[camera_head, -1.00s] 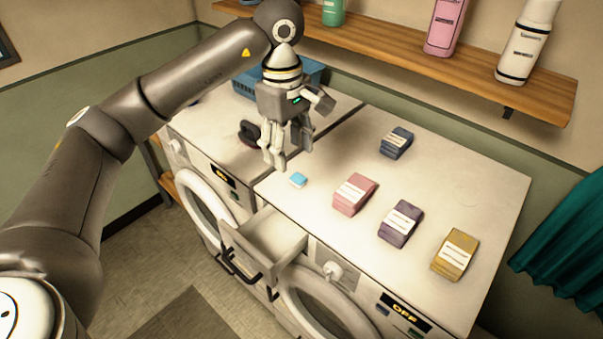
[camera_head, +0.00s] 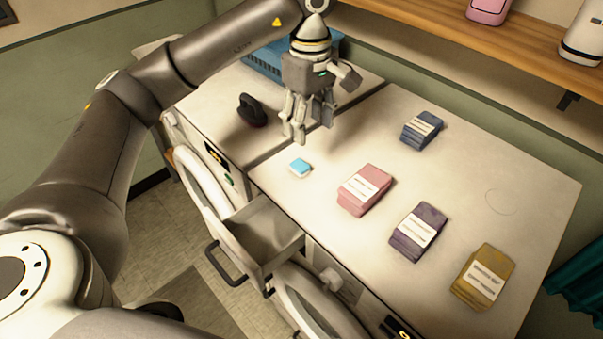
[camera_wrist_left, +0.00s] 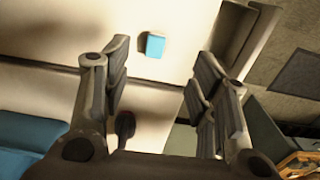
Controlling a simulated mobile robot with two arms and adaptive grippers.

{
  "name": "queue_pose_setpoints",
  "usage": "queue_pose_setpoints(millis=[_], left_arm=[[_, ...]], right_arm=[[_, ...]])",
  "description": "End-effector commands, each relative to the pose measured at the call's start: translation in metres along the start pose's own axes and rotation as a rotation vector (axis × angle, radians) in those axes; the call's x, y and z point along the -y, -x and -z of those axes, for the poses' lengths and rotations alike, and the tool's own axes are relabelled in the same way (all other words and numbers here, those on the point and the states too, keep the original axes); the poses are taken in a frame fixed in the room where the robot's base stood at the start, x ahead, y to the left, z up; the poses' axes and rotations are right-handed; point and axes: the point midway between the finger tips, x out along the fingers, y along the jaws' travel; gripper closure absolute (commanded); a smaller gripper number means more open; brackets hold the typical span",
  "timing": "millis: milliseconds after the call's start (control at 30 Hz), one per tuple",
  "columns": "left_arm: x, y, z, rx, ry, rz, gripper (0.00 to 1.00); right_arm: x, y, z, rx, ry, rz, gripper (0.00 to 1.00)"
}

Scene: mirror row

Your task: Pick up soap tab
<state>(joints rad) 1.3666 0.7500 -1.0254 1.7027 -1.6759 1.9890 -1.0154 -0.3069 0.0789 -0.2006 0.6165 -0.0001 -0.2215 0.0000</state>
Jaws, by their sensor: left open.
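The soap tab is a small blue and white block (camera_head: 300,168) lying on the white machine top near its front left corner. In the left wrist view the soap tab (camera_wrist_left: 155,45) shows beyond the fingertips, roughly between them. My left gripper (camera_head: 297,138) is open and empty, pointing down above the machine top, just behind the soap tab in the picture. Its two fingers stand wide apart in the left wrist view (camera_wrist_left: 160,62). The right gripper does not show.
Pink (camera_head: 364,190), purple (camera_head: 418,231), yellow (camera_head: 484,277) and dark blue (camera_head: 421,129) packets lie to the right. An open drawer (camera_head: 256,234) juts out in front. A dark-handled object (camera_head: 252,110) and a blue basket (camera_head: 265,62) stand to the left. A shelf (camera_head: 470,35) is above.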

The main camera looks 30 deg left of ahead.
Motion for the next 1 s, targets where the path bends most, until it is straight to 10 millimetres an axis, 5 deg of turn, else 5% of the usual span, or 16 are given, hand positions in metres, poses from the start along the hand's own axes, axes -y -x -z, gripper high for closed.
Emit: queue_pose_setpoints(millis=[33,267,1000], left_arm=[[0.0,-0.014,0.0,0.0,0.0,0.0,0.46],[0.0,-0.03,0.0,0.0,0.0,0.0,0.46],[0.002,-0.108,0.007,0.001,0.001,0.005,0.46]], right_arm=[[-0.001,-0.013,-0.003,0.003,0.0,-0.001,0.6],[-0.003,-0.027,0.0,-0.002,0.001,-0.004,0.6],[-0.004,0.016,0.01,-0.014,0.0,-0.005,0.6]])
